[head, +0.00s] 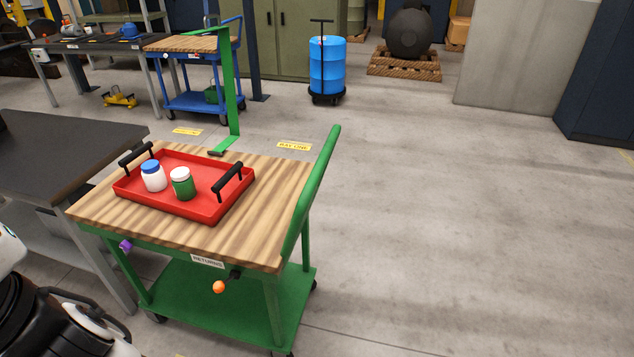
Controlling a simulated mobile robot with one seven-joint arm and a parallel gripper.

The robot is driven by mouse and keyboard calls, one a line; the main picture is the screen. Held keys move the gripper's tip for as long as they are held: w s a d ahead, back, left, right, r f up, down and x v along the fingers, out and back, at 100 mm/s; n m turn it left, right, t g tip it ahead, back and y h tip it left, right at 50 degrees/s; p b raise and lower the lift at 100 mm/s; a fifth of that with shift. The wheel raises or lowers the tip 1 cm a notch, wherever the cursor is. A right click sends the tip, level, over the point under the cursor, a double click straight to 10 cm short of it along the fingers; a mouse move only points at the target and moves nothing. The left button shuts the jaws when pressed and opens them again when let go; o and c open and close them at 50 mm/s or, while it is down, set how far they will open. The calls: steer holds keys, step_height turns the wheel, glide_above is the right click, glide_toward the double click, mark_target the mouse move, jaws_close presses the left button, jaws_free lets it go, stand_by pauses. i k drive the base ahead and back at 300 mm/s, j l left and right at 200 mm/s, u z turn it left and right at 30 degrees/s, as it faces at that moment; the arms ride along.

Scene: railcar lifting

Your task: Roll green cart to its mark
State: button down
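The green cart (222,305) stands in the foreground, left of centre. It has a striped wooden top (150,222), a green push handle (312,190) along its right end, and a front label that reads "RETURNS". A red tray (205,212) with two black handles lies on the top. In it stand a white jar with a blue lid (153,177) and a green jar with a white lid (182,184). A yellow floor label (294,146) reading "BAY ONE" lies behind the cart. Parts of my arm show at the lower left; my gripper is not in view.
A dark workbench (60,150) stands close against the cart's left side. A blue cart (195,100) stands behind, near another yellow label (187,131). A blue drum (327,65) stands on a dolly farther back. The concrete floor to the right is clear.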

mark_target(256, 236)
steer(key=i+l+z, duration=0.15)
steer(key=z, duration=0.35)
steer(key=i+z, duration=0.45)
steer(key=k, duration=0.1)
